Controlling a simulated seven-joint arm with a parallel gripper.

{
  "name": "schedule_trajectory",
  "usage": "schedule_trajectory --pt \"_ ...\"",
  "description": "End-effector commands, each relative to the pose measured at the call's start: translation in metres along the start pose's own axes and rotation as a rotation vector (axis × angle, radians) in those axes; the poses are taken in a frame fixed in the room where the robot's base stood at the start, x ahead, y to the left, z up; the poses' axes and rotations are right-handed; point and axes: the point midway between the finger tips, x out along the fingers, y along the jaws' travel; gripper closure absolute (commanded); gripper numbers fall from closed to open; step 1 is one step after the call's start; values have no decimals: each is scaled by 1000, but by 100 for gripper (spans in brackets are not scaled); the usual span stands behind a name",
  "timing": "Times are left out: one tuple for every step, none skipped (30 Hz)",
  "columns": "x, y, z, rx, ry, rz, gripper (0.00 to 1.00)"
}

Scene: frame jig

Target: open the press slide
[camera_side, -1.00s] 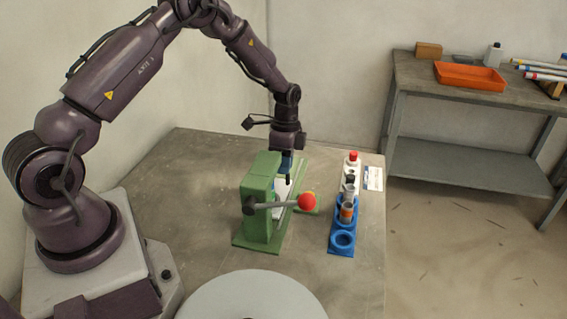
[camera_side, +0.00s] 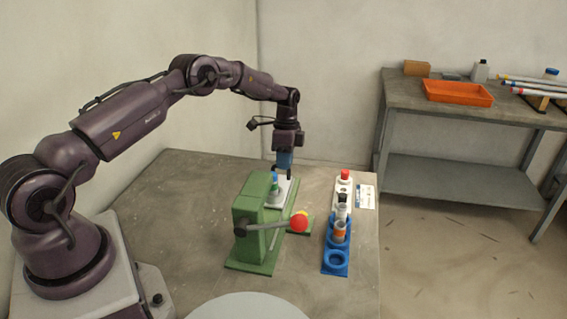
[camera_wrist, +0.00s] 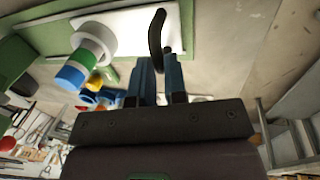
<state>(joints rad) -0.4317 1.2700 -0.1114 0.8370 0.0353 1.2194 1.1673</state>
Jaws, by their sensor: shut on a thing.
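The green press (camera_side: 250,225) stands on the grey table with its red-knobbed lever (camera_side: 299,224) pointing right. Its white slide (camera_side: 286,187) sticks out at the far side of the press. A part with green and blue bands (camera_side: 275,182) stands on the slide; in the wrist view the slide (camera_wrist: 140,28) carries this part (camera_wrist: 90,48) at upper left. My gripper (camera_side: 282,172) is at the far end of the slide. In the wrist view its blue fingers (camera_wrist: 160,60) are shut on a dark curved handle (camera_wrist: 156,35). The exact contact is partly hidden.
A blue and white rack (camera_side: 335,268) with several cylinders stands right of the press; its front ring is empty. A pale round disc (camera_side: 245,308) is at the front edge. A side bench (camera_side: 410,95) holds an orange tray (camera_side: 458,93). The table left of the press is clear.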

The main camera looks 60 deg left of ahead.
Motion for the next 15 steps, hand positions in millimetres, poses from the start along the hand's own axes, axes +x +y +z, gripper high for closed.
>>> schedule_trajectory --pt "0 0 -2 5 4 0 100" --pt "0 0 -2 4 4 0 100" --pt "0 0 -2 4 4 0 100" --pt "0 0 -2 4 4 0 100" --pt "0 0 -2 4 4 0 100" --pt "0 0 -2 4 4 0 85" --pt "0 0 -2 4 4 0 78" --pt "0 0 -2 4 4 0 71" --pt "0 0 -1 3 4 0 62" --pt "0 0 -1 3 3 0 62" --pt "0 0 -1 2 3 0 62" --pt "0 0 -1 2 3 0 62" --pt "0 0 -1 2 2 0 62" --pt "0 0 -1 2 2 0 62" --pt "0 0 -1 1 2 0 62"
